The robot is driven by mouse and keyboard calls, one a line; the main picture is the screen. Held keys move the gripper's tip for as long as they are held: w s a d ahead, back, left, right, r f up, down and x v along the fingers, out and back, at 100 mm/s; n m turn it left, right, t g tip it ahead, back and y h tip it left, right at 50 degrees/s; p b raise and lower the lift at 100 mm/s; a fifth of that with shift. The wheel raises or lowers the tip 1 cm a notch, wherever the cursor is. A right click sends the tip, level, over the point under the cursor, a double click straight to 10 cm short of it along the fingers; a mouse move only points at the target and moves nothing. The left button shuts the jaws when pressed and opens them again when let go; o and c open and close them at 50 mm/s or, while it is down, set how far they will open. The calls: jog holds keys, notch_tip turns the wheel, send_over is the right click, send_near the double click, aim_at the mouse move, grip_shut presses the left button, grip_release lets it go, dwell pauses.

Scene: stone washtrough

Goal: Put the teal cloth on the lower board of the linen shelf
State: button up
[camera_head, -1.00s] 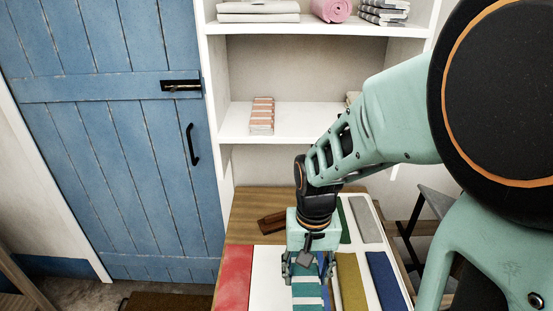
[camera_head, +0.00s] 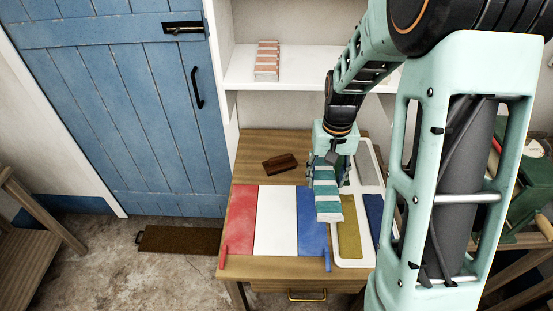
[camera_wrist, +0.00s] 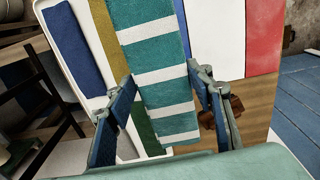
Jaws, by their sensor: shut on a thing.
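The teal cloth (camera_head: 328,196), folded and striped with white, is held between the fingers of my gripper (camera_head: 328,180). In the wrist view the teal cloth (camera_wrist: 155,55) runs between the two fingers of my gripper (camera_wrist: 162,80). It appears to be above the table; the exact gap cannot be told. The white linen shelf (camera_head: 222,40) stands behind the table. Its lower board (camera_head: 310,75) carries a salmon-and-white striped cloth (camera_head: 266,60) at the left; my arm hides part of the board's right side.
The wooden table (camera_head: 262,145) bears a red, white and blue mat (camera_head: 275,215), a brown block (camera_head: 281,163) and a white tray (camera_head: 350,262) with coloured cloths. A blue door (camera_head: 130,100) is at left. The board's middle, right of the striped cloth, looks clear.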

jog(key=s+a+f+b, duration=0.2)
jog(key=s+a+b, duration=0.4)
jog(key=s, duration=0.6)
jog(key=shift+s+a+f+b, duration=0.15)
jog(key=shift+s+a+b, duration=0.15)
jog(key=shift+b, duration=0.15)
jog(key=w+a+f+b, duration=0.1)
jog(key=w+f+b, duration=0.1)
jog(key=w+f, duration=0.1)
jog(key=w+a+f+b, duration=0.2)
jog(key=w, duration=0.2)
jog(key=w+a+f+b, duration=0.2)
jog(key=w+f, duration=0.1)
jog(key=w, duration=0.1)
jog(key=shift+w+a+f, duration=0.15)
jog(key=shift+a+f, duration=0.05)
jog(key=shift+f, duration=0.1)
jog(key=shift+w+a+f+b, duration=0.2)
jog(key=shift+w+f+b, duration=0.1)
jog(key=shift+w, duration=0.05)
jog(key=f+b, duration=0.2)
jog(key=shift+w+a+f, duration=0.15)
jog(key=shift+w+f, duration=0.2)
jog(key=shift+f, duration=0.35)
